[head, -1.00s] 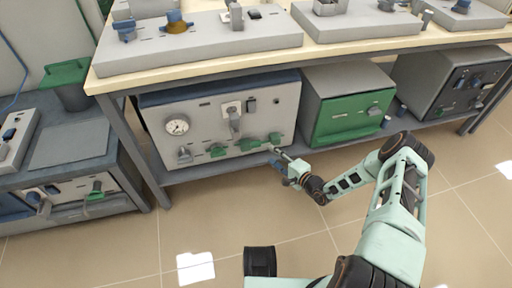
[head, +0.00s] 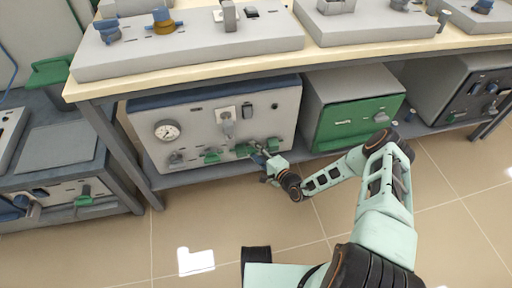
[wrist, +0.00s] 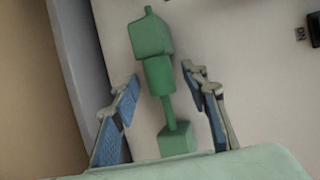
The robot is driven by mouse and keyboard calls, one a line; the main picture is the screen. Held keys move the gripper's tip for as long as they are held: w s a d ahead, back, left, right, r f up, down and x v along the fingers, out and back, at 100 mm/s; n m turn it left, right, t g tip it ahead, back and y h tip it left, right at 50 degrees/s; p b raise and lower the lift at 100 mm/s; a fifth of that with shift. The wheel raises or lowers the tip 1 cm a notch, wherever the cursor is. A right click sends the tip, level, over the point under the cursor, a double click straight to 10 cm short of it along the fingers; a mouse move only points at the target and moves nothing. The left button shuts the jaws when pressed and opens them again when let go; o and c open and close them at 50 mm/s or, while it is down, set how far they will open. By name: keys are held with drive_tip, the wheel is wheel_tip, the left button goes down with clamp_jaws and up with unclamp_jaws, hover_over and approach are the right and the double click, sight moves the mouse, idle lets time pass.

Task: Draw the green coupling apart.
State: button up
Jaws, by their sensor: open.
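The green coupling (wrist: 160,75) fills the middle of the wrist view. My gripper (wrist: 160,88) is open, with one blue-padded finger on each side of the coupling; no contact shows. In the head view my gripper (head: 260,150) is at the lower right front of the grey furnace unit (head: 190,125) under the bench. It partly hides the green fittings (head: 243,150) there.
A green-fronted furnace (head: 355,122) stands to the right on the same shelf. The benchtop (head: 220,62) overhangs above, and a table leg (head: 120,155) stands at left. A dial gauge (head: 167,130) is on the panel.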

drive_tip(key=shift+w+a+f, duration=0.1)
drive_tip(key=shift+w+a, duration=0.1)
clamp_jaws()
idle(0.4)
drive_tip(key=shift+d, duration=0.1)
